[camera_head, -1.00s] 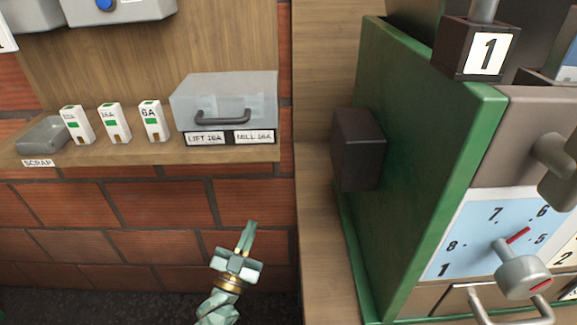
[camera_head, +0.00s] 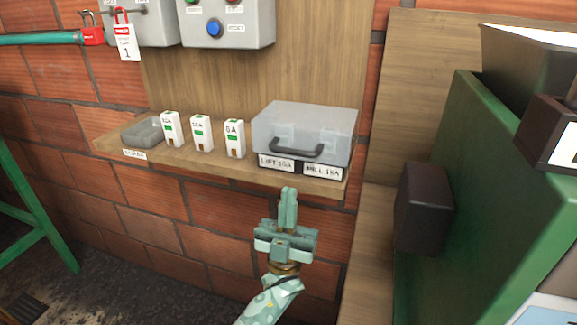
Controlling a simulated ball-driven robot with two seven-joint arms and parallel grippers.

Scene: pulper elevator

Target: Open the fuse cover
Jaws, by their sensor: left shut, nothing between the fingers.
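The fuse cover (camera_head: 305,127) is a translucent grey box with a dark bar handle (camera_head: 296,150) on its front. It is closed and sits at the right end of a wooden shelf. Labels reading LIFT 16A (camera_head: 276,163) and MILL 16A (camera_head: 322,170) are below it. Pale shapes show faintly through the cover. My left gripper (camera_head: 288,205) is shut and empty, fingers pointing up. In the picture it is just below the shelf edge and the handle, apart from the handle. My right gripper is not in view.
Several white fuses (camera_head: 201,133) and a grey scrap tray (camera_head: 143,132) stand on the shelf (camera_head: 190,163) left of the cover. A control box (camera_head: 226,22) and a red padlock with tag (camera_head: 128,42) are above. A green machine panel (camera_head: 460,190) with a dark block (camera_head: 423,207) stands right.

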